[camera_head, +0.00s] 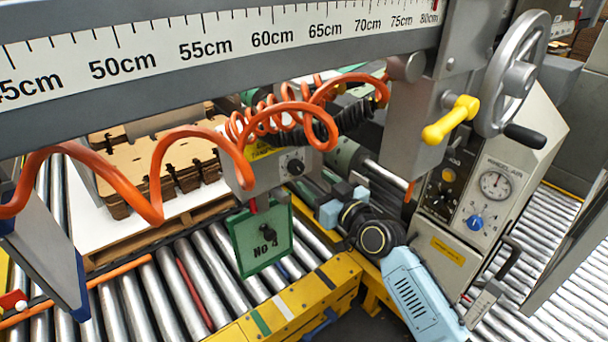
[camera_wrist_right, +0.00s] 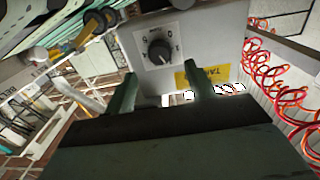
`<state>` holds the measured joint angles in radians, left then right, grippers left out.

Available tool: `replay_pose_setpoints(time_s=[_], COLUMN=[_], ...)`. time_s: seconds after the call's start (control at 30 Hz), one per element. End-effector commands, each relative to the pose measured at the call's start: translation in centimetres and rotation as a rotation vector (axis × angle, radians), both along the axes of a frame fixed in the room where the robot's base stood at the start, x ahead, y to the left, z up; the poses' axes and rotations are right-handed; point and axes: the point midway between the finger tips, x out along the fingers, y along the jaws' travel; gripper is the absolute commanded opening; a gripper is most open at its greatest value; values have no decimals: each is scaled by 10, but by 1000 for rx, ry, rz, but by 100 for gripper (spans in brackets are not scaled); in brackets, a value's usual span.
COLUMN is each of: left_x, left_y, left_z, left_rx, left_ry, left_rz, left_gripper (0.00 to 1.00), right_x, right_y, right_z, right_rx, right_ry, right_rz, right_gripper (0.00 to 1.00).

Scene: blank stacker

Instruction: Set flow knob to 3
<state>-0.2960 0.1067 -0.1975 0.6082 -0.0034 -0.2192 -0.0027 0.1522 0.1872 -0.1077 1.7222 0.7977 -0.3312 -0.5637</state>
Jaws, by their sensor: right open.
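A black rotary knob (camera_head: 291,166) sits on the front of a grey box under the orange coiled hose. It also shows in the right wrist view (camera_wrist_right: 159,51) on a white dial plate; the dial marks are too small to read surely. A blue knob (camera_head: 475,222) sits below a round gauge on the right console. No readable label tells which is the flow knob. My right gripper (camera_head: 318,192) is beside the grey box. In the right wrist view its two dark green fingers (camera_wrist_right: 160,84) are apart and empty, pointing toward the black knob. My left gripper is not seen.
A green hanging sign (camera_head: 262,240) is left of my right gripper. Orange coiled hose (camera_head: 290,120) hangs above the box. A ruler beam (camera_head: 220,45) crosses the top. A yellow handle (camera_head: 451,120) and handwheel (camera_head: 515,72) stand at the upper right. Rollers (camera_head: 160,295) lie below.

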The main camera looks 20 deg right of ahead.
Motion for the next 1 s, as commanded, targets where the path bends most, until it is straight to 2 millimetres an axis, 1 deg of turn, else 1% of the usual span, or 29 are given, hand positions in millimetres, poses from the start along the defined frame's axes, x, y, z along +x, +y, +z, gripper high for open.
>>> replay_pose_setpoints(time_s=[0.03, 0.1, 0.2, 0.3, 0.5, 0.7, 0.77, 1.0], left_x=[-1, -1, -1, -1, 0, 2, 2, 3], left_y=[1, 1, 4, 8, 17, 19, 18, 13], left_z=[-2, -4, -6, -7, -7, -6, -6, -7], left_rx=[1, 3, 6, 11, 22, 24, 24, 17], left_ry=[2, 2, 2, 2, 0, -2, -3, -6], left_rz=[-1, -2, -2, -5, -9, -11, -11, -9], left_gripper=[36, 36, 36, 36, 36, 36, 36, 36], right_x=[11, 22, 35, 44, 50, 50, 50, 50], right_y=[4, 8, 12, 15, 17, 17, 17, 17], right_z=[0, 0, -1, -1, -1, 0, 0, -1], right_rx=[3, 2, 0, 0, 0, -1, -1, -1], right_ry=[-1, 0, 0, 0, 1, 1, 1, 1], right_rz=[0, 0, 0, 0, 0, 0, 0, 0], right_gripper=[55, 55, 55, 55, 55, 55, 49, 17])
